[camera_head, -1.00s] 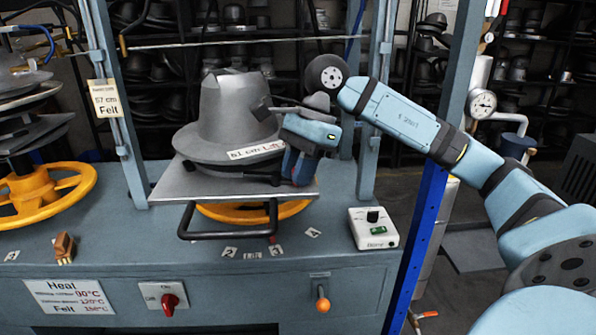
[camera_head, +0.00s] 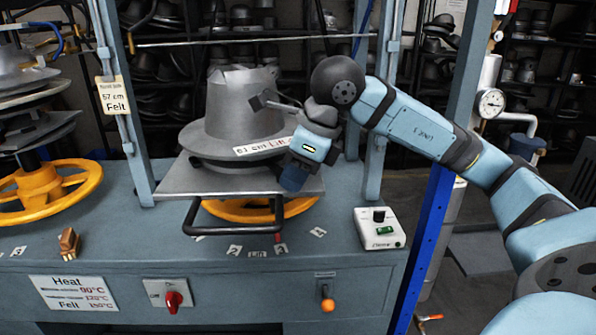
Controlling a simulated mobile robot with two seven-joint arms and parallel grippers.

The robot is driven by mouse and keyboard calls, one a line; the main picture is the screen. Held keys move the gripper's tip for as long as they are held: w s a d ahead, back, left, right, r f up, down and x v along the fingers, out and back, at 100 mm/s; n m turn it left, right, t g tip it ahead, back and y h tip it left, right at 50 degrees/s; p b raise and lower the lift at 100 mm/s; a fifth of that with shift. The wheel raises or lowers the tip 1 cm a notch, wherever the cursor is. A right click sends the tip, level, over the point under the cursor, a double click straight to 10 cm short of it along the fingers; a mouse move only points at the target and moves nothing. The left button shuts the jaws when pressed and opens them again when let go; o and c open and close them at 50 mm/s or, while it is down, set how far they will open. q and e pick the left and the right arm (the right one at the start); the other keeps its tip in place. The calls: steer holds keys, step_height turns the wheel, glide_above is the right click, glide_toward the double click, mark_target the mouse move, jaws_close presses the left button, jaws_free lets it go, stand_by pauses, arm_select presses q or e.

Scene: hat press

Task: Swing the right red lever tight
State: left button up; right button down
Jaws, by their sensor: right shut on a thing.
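The grey hat form (camera_head: 235,110) stands on its brim above a flat metal plate (camera_head: 185,184) in the press. My right gripper (camera_head: 292,182) is at the right front of the hat form, just over the plate's right side, pointing down. It is shut; its own body covers what it grips, and the right red lever does not show clearly now. A white "61 cm" label (camera_head: 262,147) sits on the brim beside it. My left gripper is out of view.
A white control box (camera_head: 380,229) stands at the right. A blue post (camera_head: 425,245) rises near my right arm. A second yellow wheel (camera_head: 75,185) is at the left.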

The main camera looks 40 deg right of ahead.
steer(key=shift+a+m, duration=0.15)
steer(key=shift+m, duration=0.35)
steer(key=c, duration=1.3)
jaws_free()
arm_select(q)
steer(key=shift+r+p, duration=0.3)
steer(key=shift+p, duration=0.65)
arm_select(e)
steer(key=v, duration=1.3)
steer(key=shift+s+a+r, duration=0.2)
steer(key=shift+r, duration=0.2)
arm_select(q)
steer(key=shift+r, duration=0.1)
